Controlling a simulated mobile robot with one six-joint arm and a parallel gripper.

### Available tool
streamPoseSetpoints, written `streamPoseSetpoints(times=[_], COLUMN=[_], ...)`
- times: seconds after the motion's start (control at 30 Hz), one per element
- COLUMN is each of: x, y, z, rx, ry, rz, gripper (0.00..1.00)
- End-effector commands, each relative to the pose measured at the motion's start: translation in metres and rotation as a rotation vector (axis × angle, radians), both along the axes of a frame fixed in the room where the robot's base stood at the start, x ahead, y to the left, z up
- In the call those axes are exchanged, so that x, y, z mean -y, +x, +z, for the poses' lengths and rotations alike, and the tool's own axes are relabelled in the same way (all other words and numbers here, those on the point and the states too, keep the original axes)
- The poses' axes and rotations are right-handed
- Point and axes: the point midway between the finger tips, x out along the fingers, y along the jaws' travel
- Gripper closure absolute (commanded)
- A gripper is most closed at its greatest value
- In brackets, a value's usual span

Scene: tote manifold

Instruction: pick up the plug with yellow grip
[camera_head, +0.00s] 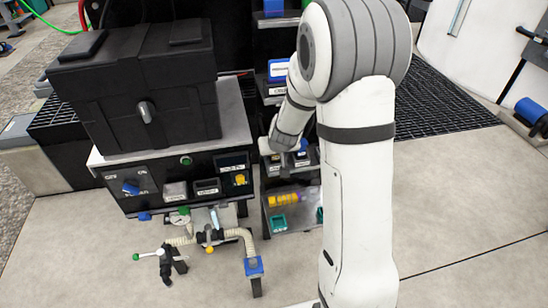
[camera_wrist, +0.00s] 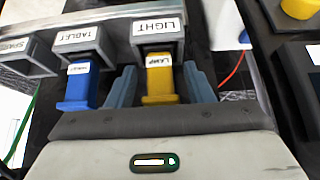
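The plug with yellow grip (camera_wrist: 160,84), labelled LAMP, sits in a grey socket marked LIGHT (camera_wrist: 158,29) in the wrist view. My gripper (camera_wrist: 157,92) is open, with one blue-grey finger on each side of the yellow grip. Small gaps show between the fingers and the grip, so it does not look clamped. In the head view my forearm reaches down to the rack, and the gripper and yellow plug cannot be made out clearly.
A blue plug (camera_wrist: 78,84) sits in the TABLET socket (camera_wrist: 77,38), just left of my left finger. The SPARE socket (camera_wrist: 24,54) is farther left. A red cable (camera_wrist: 232,70) runs at right. A black case (camera_head: 140,85) stands on the bench beside my arm.

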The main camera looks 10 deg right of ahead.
Motion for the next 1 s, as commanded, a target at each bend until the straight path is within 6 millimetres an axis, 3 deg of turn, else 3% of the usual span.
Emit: streamPoseSetpoints(times=[0.57,1.0], x=[-0.0008,-0.0012], y=[-0.0004,-0.0003], z=[0.0,0.0093], rx=[-0.001,0.0], ry=[0.0,0.0], rz=[0.002,0.001], gripper=[1.0,1.0])
